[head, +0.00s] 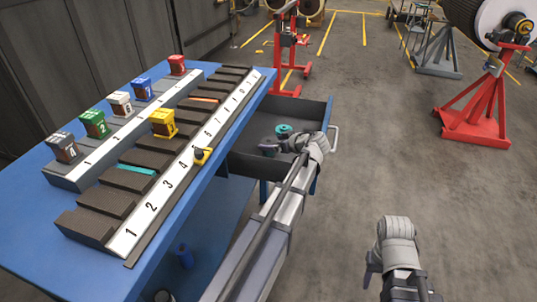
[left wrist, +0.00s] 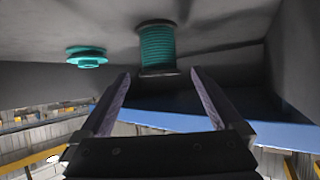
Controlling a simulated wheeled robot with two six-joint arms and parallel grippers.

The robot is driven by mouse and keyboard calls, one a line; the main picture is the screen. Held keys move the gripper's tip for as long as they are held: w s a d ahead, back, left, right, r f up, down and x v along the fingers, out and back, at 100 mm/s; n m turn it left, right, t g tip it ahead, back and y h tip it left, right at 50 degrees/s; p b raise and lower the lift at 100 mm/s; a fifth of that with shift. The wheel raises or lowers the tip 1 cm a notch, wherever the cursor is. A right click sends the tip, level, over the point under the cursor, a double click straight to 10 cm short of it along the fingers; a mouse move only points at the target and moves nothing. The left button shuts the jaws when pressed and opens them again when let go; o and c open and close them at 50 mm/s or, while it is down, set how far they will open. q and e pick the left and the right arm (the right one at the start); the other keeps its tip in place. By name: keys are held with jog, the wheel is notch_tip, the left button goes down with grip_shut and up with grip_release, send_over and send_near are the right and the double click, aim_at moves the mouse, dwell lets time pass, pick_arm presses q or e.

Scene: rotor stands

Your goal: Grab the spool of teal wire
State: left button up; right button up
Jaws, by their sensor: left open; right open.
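The spool of teal wire (left wrist: 157,47) is in the open drawer, with dark end flanges and teal windings. In the left wrist view it shows just beyond and between my left fingertips (left wrist: 160,76). My left gripper (head: 268,147) is open and low in the drawer, fingers pointing left; it largely hides the spool in the head view. I cannot tell whether the fingers touch it. A separate teal flanged piece (head: 284,129) lies close by; it also shows in the left wrist view (left wrist: 87,57). My right gripper (head: 370,270) is open and empty, over the floor at lower right.
The drawer (head: 300,108) has raised walls and a handle (head: 334,138). The blue cart top (head: 50,232) carries a numbered rack (head: 187,158) and several coloured numbered blocks.

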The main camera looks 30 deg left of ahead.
aim_at(268, 142)
pick_arm(q)
jog(key=b+x, duration=0.3)
jog(key=x, duration=0.3)
jog(key=shift+w+a+f, duration=0.1)
jog(key=shift+a, duration=0.1)
jog(key=shift+c, duration=0.2)
grip_shut()
dwell(0.5)
